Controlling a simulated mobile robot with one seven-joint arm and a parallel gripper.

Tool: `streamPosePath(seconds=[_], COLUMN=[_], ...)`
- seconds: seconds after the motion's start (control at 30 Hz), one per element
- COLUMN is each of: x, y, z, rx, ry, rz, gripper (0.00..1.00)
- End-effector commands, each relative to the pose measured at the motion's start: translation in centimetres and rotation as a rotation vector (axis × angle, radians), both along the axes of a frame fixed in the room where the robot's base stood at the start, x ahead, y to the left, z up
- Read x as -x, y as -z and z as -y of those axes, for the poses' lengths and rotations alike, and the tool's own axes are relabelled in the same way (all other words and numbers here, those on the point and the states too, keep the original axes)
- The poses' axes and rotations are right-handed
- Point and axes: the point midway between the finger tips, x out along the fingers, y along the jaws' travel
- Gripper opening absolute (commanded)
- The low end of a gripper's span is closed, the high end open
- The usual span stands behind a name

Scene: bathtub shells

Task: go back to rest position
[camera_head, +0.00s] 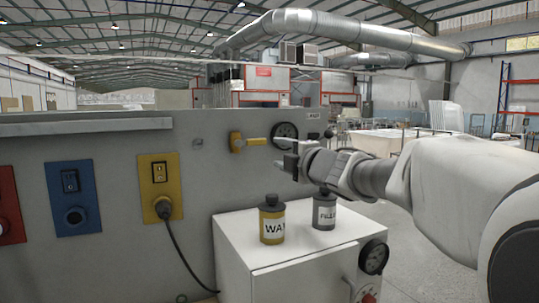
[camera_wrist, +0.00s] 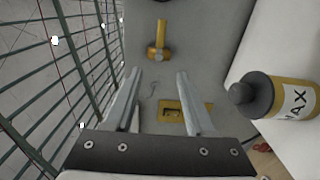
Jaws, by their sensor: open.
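My gripper (camera_head: 283,153) is held up in front of the grey panel wall (camera_head: 120,150), above the white cabinet. In the wrist view my gripper (camera_wrist: 157,76) has its two fingers spread apart with nothing between them. The yellow valve handle (camera_head: 250,142) on the wall is just left of the gripper in the head view. It also shows beyond the fingertips in the wrist view (camera_wrist: 158,46), apart from them.
A yellow WAX bottle (camera_head: 272,224) and a grey FILLER bottle (camera_head: 324,214) stand on the white cabinet (camera_head: 300,265) below the gripper. A yellow socket panel (camera_head: 159,178) holds a plugged black cable (camera_head: 182,254). A blue switch panel (camera_head: 72,192) is further left.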

Motion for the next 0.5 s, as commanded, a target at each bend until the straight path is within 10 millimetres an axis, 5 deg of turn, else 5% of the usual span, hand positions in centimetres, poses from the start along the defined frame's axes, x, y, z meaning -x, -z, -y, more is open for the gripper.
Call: streamPosePath(seconds=[0.27, 0.5], x=[2.3, 9.6], y=[0.1, 4.5], z=[3.2, 9.1], rx=[-0.156, -0.529], ry=[0.155, 0.484], rz=[-0.085, -0.331], gripper=[0.55, 0.55])
